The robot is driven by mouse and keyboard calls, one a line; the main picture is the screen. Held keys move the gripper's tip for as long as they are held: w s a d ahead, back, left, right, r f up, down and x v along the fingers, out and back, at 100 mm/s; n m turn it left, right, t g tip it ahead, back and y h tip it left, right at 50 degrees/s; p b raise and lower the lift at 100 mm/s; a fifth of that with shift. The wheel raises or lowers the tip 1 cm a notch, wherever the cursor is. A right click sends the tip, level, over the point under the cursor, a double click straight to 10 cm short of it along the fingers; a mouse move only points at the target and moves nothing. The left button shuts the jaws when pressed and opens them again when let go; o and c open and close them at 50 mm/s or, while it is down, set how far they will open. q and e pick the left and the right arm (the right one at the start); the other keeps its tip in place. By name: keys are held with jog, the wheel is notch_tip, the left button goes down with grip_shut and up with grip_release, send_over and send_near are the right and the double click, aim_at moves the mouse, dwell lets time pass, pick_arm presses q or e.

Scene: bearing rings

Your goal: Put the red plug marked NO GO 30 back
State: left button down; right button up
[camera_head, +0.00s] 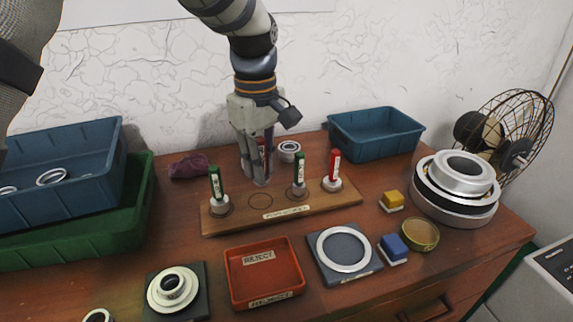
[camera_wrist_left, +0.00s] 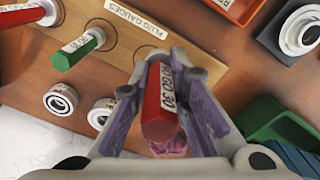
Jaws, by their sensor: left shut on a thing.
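The red plug marked NO GO 30 (camera_wrist_left: 158,105) is between the fingers of my left gripper (camera_wrist_left: 172,100), its label facing the wrist camera. In the head view my left gripper (camera_head: 257,165) points down behind the wooden plug gauge board (camera_head: 245,218), with part of the red plug showing between its fingers. An empty marked circle (camera_head: 260,200) lies on the board just in front of the gripper; it also shows in the wrist view (camera_wrist_left: 148,54). Two green plugs (camera_head: 216,182) (camera_head: 300,172) and another red plug (camera_head: 335,163) stand on the board. My right gripper is not seen.
A red reject tray (camera_head: 264,299) and a dark pad with a ring (camera_head: 368,265) lie in front of the board. Blue bin (camera_head: 375,150) is behind right, stacked bins (camera_head: 130,205) left. A metal ring (camera_head: 289,147) and purple cloth (camera_head: 189,166) lie behind the board.

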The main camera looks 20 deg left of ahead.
pick_arm(q)
jog(key=w+f, duration=0.1)
jog(key=w+a+f, duration=0.1)
jog(key=f, duration=0.1)
jog(key=w+a+f, duration=0.1)
jog(key=shift+f+b, duration=0.4)
notch_tip(320, 180, down, 3)
jog(key=shift+w+a+f, duration=0.1)
jog(key=shift+a+f, duration=0.05)
jog(key=c, duration=1.5)
grip_release()
jog(key=shift+f, duration=0.15)
jog(key=shift+c, duration=0.2)
notch_tip(320, 180, up, 12)
jog(key=shift+r, duration=0.25)
